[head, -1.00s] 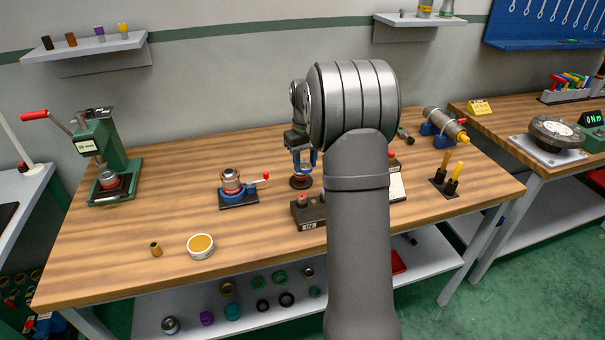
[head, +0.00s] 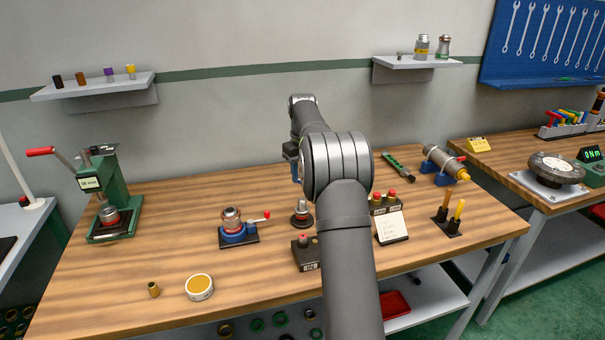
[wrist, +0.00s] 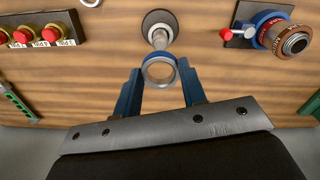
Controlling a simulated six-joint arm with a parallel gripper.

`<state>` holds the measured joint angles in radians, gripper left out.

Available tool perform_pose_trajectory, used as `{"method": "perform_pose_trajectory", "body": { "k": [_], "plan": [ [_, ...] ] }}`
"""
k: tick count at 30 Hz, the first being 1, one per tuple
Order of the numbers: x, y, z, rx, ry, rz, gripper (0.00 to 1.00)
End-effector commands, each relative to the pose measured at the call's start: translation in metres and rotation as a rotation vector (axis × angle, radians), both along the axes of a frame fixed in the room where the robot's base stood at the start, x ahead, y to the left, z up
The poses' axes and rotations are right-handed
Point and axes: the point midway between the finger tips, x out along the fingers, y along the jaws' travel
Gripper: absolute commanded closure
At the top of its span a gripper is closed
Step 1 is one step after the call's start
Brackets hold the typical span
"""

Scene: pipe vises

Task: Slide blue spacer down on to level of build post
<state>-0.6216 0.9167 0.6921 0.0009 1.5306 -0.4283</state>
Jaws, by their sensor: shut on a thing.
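The blue spacer (wrist: 159,57), a ring with a blue rim and a grey inside, is held between the two blue fingers of my gripper (wrist: 159,74) in the wrist view. The build post (wrist: 160,38), a short silver post on a round dark base, stands just beyond the ring in that view. In the head view the post (head: 302,213) stands on the bench, and my gripper (head: 291,153) is raised well above it, partly hidden by my arm. The spacer is apart from the post; it cannot be made out in the head view.
A vise (head: 234,230) with a red-tipped handle stands left of the post. A button box (head: 307,252) sits in front, and a two-button box with a note (head: 390,220) to the right. A round yellow-topped tin (head: 199,286) is front left. The bench's left middle is clear.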

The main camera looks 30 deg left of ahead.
Motion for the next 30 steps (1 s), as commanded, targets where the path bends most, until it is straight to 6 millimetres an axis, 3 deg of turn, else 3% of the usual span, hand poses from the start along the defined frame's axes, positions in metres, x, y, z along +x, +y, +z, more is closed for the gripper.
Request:
{"method": "perform_pose_trajectory", "body": {
  "k": [19,30],
  "plan": [
    [0.000,0.000,-0.049,-0.001,0.002,0.000,0.84],
    [0.000,0.000,-0.058,0.000,0.000,0.000,0.84]
  ]
}}
